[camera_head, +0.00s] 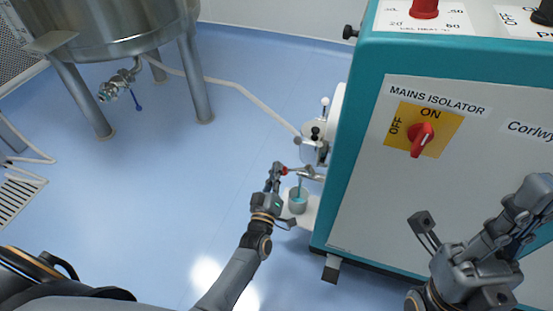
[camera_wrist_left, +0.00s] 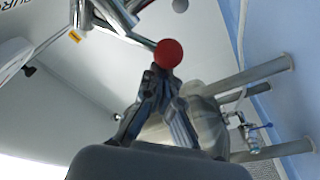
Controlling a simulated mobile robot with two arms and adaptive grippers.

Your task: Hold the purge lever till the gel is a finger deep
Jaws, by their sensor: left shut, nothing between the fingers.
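The purge lever is a metal rod with a red ball knob (camera_head: 284,170) on the machine's left side. My left gripper (camera_head: 277,172) is shut and empty, its closed tips right at the knob. In the left wrist view the red knob (camera_wrist_left: 168,53) sits just beyond the fingertips (camera_wrist_left: 160,72); I cannot tell whether they touch. A grey cup (camera_head: 298,204) stands under the outlet with teal gel (camera_head: 298,195) inside and a thin teal strand above it. The exact gel depth is hard to read. My right gripper (camera_head: 478,207) is open and empty before the machine's front panel.
The teal and white machine (camera_head: 345,190) fills the right side, with a red isolator switch (camera_head: 422,139) on its front. A steel tank (camera_head: 110,25) on legs stands at the back left. A pale hose (camera_head: 245,92) crosses the blue floor.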

